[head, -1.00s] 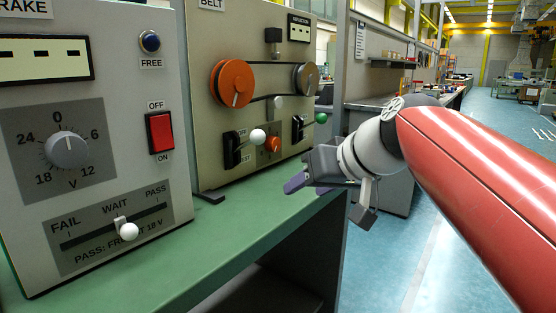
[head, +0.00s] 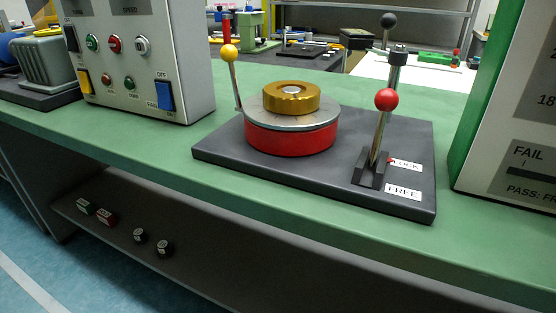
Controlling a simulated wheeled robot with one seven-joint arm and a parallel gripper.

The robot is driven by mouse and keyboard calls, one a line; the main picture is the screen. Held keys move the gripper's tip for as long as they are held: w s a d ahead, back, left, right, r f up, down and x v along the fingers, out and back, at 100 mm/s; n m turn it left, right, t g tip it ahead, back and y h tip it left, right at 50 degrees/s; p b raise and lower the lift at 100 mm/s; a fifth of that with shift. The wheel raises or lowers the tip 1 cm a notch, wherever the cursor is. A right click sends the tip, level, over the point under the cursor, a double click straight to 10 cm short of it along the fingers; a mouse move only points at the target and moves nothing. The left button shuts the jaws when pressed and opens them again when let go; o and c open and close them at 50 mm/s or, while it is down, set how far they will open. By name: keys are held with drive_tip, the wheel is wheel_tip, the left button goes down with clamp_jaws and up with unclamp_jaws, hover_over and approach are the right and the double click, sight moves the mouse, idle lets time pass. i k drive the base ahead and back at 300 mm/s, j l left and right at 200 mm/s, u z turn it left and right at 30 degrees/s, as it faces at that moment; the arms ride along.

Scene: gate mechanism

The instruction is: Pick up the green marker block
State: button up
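Two black blocks, a nearer one (head: 164,248) and a farther one (head: 140,235), lie further right on the same shelf. My gripper and arm are out of this view.
The green bench top (head: 180,150) overhangs the shelf. On it stand a grey control box (head: 165,60) and a dark base (head: 300,175) with a red and gold drum and two ball-ended levers. Blue floor (head: 30,255) is free at the lower left.

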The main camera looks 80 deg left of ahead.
sight(85, 206)
drive_tip(key=u, duration=3.9)
drive_tip(key=i+j, duration=0.2)
drive_tip(key=i, duration=0.2)
drive_tip(key=i+j+z, duration=0.1)
drive_tip(key=i, duration=0.35)
drive_tip(key=i+j+z, duration=0.1)
drive_tip(key=i+j, duration=0.25)
